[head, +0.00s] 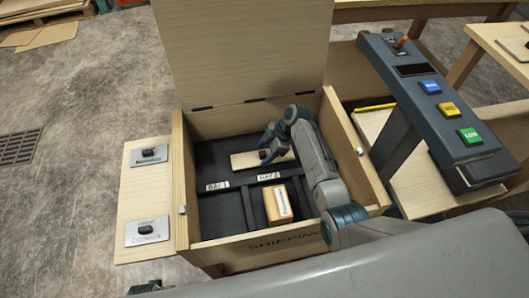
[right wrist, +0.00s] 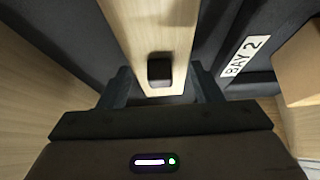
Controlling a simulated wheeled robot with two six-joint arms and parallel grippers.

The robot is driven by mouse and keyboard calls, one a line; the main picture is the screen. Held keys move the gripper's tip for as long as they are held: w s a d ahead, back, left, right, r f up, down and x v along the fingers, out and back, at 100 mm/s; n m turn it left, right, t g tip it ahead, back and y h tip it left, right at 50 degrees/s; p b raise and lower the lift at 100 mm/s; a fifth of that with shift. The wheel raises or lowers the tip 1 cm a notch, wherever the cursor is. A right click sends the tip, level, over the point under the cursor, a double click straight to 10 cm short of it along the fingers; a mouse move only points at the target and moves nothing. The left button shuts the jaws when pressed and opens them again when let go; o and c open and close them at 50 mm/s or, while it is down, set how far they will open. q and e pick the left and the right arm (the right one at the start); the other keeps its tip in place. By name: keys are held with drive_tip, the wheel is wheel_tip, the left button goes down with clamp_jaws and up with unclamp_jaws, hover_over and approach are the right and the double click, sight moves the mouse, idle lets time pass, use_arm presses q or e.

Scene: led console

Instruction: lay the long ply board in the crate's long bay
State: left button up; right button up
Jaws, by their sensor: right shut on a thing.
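The long ply board (head: 243,160) is pale wood with a black knob. It lies flat in or just over the far bay of the crate (head: 180,195); I cannot tell whether it touches the floor. My right gripper (head: 270,146) is shut on the board near its right end. In the right wrist view its fingers (right wrist: 162,88) stand at either side of the board (right wrist: 150,25), with the knob between them.
A dark divider with labels BAY 1 (head: 217,186) and BAY 2 (head: 268,177) crosses the crate. A wooden box (head: 278,204) stands in a near bay. The lid (head: 240,50) is open at the back. A console (head: 430,100) with coloured buttons is at right.

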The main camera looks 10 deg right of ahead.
drive_tip(key=shift+f, duration=0.2)
drive_tip(key=o, duration=1)
use_arm(q)
drive_tip(key=shift+w+r, duration=0.1)
drive_tip(key=shift+r, duration=0.15)
use_arm(e)
drive_tip(key=shift+o, duration=0.2)
use_arm(q)
drive_tip(key=shift+f, duration=0.6)
use_arm(e)
drive_tip(key=v, duration=1.2)
